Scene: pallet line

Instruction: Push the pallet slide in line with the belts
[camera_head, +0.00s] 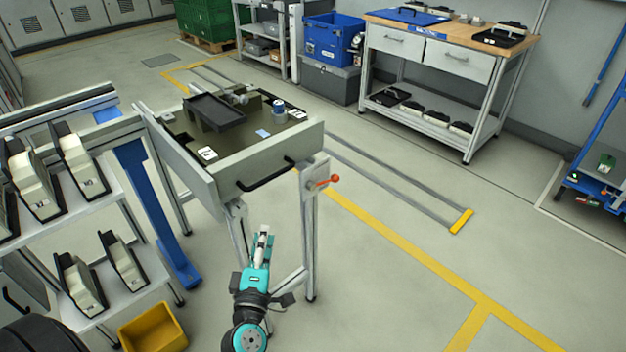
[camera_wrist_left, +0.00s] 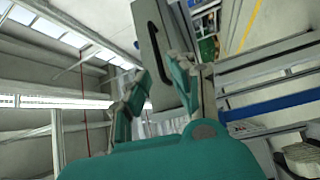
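The pallet slide (camera_head: 232,190) is a grey, open-topped tray on legs in the middle of the head view. A black bar handle (camera_head: 268,176) is on its near wall, and an orange-knobbed lever (camera_head: 325,182) sits beside its right corner. A dark tray and small parts lie inside it. My left gripper (camera_head: 264,236) is below and in front of the handle, apart from it. In the left wrist view its teal fingers are spread and empty, with the handle (camera_wrist_left: 158,45) beyond them. My right gripper is not in view.
Floor rails (camera_head: 395,180) run past the slide to a yellow end stop (camera_head: 461,221). A rack with beige-and-black items (camera_head: 85,165) stands close at left, with a yellow bin (camera_head: 153,328) below. A workbench (camera_head: 450,60) stands behind.

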